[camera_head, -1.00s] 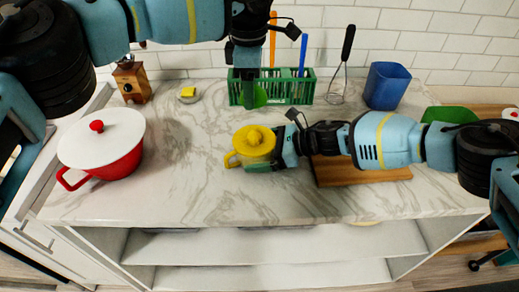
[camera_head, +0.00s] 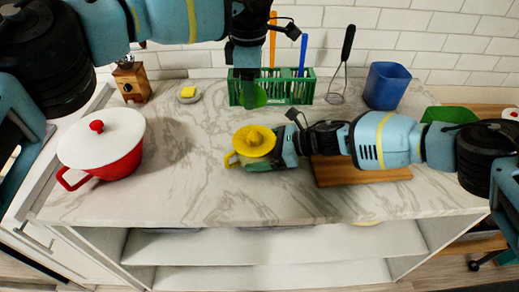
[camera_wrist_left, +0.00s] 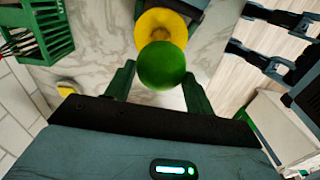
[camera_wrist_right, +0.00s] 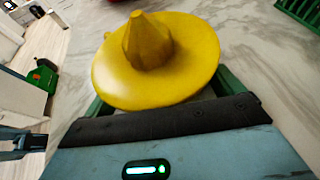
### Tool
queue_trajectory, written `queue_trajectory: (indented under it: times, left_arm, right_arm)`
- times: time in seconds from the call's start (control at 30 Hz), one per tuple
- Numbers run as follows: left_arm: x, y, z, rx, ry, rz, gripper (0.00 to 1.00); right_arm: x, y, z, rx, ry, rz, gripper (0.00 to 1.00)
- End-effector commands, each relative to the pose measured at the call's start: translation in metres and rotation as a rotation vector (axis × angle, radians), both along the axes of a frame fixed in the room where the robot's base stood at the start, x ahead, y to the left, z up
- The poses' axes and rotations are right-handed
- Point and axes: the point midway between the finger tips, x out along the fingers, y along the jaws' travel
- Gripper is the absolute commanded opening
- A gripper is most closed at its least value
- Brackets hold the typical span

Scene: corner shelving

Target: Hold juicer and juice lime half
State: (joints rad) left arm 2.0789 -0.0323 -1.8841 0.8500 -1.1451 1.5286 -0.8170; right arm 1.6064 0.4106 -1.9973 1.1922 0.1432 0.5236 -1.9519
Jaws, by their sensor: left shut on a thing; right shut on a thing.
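The yellow juicer (camera_head: 253,141) stands on the marble counter, its pointed cone facing up. Its cone and wide brim fill the middle of the right wrist view (camera_wrist_right: 155,60). My right gripper (camera_head: 284,150) is shut on the juicer from the right side; the brim hides most of its fingers in the right wrist view. The green lime half (camera_head: 260,96) is held by my left gripper (camera_head: 249,92), which points down behind and above the juicer. In the left wrist view the lime half (camera_wrist_left: 162,65) sits between the two fingers, with the yellow juicer partly behind it, apart from it.
A green rack (camera_head: 292,92) with utensils stands at the back, near my left gripper. A blue cup (camera_head: 386,86) is right of it. A wooden board (camera_head: 360,175) lies under my right arm. A red pot (camera_head: 105,160) stands left. The counter front is clear.

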Motion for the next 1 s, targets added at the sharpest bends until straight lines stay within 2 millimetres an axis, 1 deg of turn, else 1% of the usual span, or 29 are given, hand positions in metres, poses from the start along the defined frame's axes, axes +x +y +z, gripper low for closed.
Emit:
queue_trajectory:
  times: [0.53, 0.8, 1.0]
  left_arm:
    - [0.000, 0.000, -0.001, 0.000, 0.001, 0.000, 0.31]
    - [-0.001, -0.001, -0.028, 0.000, 0.006, -0.003, 0.31]
    - [0.000, 0.000, -0.034, 0.002, -0.001, 0.001, 0.31]
  right_arm:
    - [0.000, 0.000, 0.000, 0.000, 0.000, 0.000, 0.68]
    - [0.000, 0.000, 0.000, 0.000, 0.000, 0.000, 0.68]
    - [0.000, 0.000, 0.000, 0.000, 0.000, 0.000, 0.68]
